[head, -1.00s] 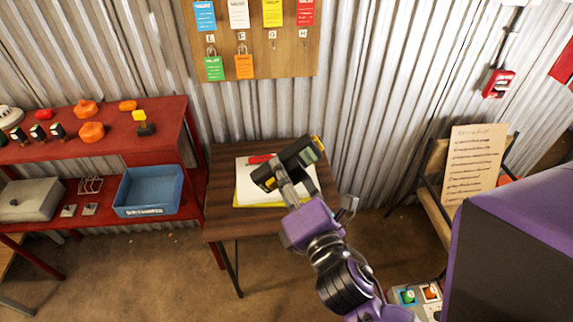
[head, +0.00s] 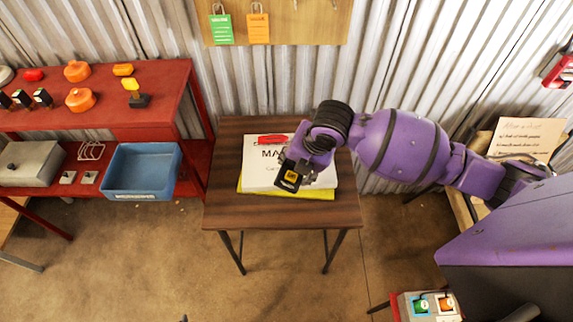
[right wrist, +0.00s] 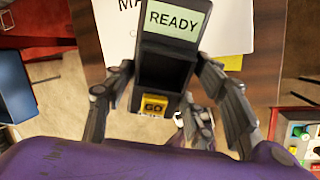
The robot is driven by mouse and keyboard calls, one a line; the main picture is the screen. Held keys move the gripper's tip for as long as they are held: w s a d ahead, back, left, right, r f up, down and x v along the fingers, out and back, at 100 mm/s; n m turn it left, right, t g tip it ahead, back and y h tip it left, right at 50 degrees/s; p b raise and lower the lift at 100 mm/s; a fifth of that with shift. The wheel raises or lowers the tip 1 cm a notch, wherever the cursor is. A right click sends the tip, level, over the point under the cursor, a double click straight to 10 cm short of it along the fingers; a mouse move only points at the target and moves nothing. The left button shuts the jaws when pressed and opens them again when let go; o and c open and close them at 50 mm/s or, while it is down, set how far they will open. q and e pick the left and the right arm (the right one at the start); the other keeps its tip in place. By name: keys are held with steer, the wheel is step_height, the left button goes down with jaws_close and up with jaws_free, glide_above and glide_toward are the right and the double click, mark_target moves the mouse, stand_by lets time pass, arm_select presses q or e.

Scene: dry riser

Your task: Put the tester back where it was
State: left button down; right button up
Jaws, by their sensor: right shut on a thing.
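The tester is a black handheld device with a pale green screen reading "READY" and a yellow "GO" button. It shows large in the right wrist view (right wrist: 166,70), between the fingers of my right gripper (right wrist: 160,85). In the head view the tester (head: 290,179) is partly hidden by my right gripper (head: 298,167), which is shut on it over the white papers on the small wooden table (head: 230,211). I cannot tell whether the tester touches the papers. My left gripper is not in view.
White papers (head: 262,165) lie on a yellow sheet (head: 318,194), with a red item (head: 272,139) at their top edge. A red shelf (head: 150,127) with a blue bin (head: 140,190) stands at left. The table's front and left parts are bare.

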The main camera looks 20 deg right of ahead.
steer(key=d+r+g+h+b, duration=0.15)
steer(key=d+r+g, duration=0.3)
steer(key=d, duration=0.65)
steer(key=shift+t, duration=0.45)
steer(key=w+a+f, duration=0.1)
steer(key=a, duration=0.1)
steer(key=w+a+f, duration=0.1)
steer(key=w+a, duration=0.1)
steer(key=a, duration=0.1)
steer(key=w+a+f, duration=0.1)
steer(key=a, duration=0.2)
steer(key=shift+w+f, duration=0.2)
steer(key=shift+w, duration=0.1)
steer(key=a+f, duration=0.1)
steer(key=w+f, duration=0.1)
steer(key=a+f, duration=0.1)
steer(key=f, duration=0.1)
steer(key=shift+w+a+f, duration=0.1)
steer(key=shift+w+a, duration=0.25)
steer(key=shift+w+a+f, duration=0.35)
steer(key=shift+a+f, duration=0.1)
steer(key=shift+f, duration=0.2)
step_height(320, 180, down, 3)
steer(key=shift+w+a+f, duration=0.1)
steer(key=shift+f, duration=0.1)
steer(key=o, duration=1.4)
steer(key=shift+r, duration=0.1)
